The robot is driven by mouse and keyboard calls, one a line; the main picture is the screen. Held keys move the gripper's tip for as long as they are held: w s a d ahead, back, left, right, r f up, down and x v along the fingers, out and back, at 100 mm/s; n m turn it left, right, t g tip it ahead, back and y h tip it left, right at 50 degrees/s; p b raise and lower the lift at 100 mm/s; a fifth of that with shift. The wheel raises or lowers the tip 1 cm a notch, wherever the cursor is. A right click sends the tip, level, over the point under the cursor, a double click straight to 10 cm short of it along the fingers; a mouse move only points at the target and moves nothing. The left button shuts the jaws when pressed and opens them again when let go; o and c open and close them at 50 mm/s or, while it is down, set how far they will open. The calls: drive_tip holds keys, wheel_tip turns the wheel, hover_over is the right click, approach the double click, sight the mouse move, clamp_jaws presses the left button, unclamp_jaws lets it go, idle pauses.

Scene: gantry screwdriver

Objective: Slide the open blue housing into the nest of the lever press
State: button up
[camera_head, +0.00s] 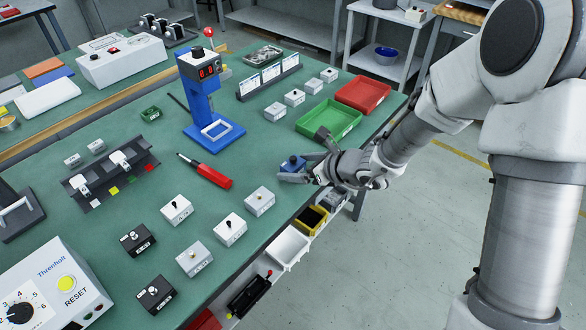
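The blue housing (292,162) is a small blue box near the right edge of the green table, with something dark showing at its top. My gripper (297,170) is right at it, reaching in from the right. One grey finger lies along the housing's near side; the far finger's contact is hidden or too small to tell. I cannot tell whether the fingers grip it or whether it is clear of the table. The blue lever press (198,95) stands further back left, with a red-ball lever on top. Its nest (216,129), a pale square frame, sits empty on the blue base.
A red-handled screwdriver (207,171) lies between the press and the near boxes. A green tray (328,119) and a red tray (363,93) lie behind my gripper. Several white switch boxes (230,230) stand in front. Bins (288,248) hang along the table edge.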

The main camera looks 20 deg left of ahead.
sight(294, 158)
drive_tip(key=c, duration=1.3)
drive_tip(key=shift+r+p, duration=0.95)
drive_tip(key=shift+r, duration=0.6)
drive_tip(key=shift+c, duration=0.2)
